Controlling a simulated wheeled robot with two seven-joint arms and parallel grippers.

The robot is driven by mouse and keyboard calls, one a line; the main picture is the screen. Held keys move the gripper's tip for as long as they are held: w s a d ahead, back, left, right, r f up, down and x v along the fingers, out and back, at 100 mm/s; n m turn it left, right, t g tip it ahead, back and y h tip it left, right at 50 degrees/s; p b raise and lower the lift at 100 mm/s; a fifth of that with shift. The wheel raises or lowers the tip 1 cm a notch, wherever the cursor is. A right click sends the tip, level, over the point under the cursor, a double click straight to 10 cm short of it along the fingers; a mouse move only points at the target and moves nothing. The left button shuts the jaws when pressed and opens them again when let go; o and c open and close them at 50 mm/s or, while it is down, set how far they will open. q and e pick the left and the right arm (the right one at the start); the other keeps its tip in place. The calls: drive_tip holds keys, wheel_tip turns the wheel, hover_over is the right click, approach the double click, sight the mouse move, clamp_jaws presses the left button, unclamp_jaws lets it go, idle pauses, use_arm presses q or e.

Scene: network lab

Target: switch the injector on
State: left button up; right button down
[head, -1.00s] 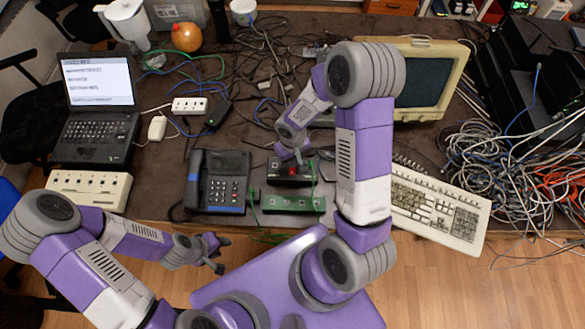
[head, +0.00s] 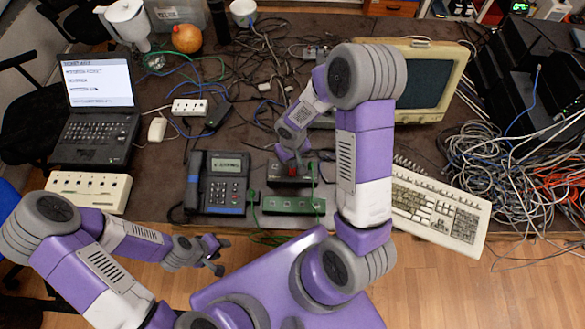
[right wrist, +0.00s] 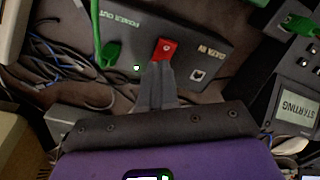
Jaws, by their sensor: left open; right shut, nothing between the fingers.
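The injector (head: 283,181) is a black box near the table's front edge, just right of the phone. My left gripper (head: 222,257) is open and empty, low in front of the table.
The desk phone (head: 222,180) has a lit screen, reading STARTING in the right wrist view (right wrist: 297,108). A green strip with sockets (head: 292,205) lies in front of the injector. A keyboard (head: 440,210) and tangled cables (head: 490,165) are to the right, a laptop (head: 98,110) to the left.

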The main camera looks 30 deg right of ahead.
use_arm(q)
wheel_tip(320, 180, up, 4)
drive_tip(key=p, duration=0.3)
drive_tip(key=shift+r+p, duration=0.15)
drive_tip(key=shift+p, duration=0.25)
use_arm(e)
wheel_tip(320, 180, up, 6)
drive_tip(key=shift+f, duration=0.1)
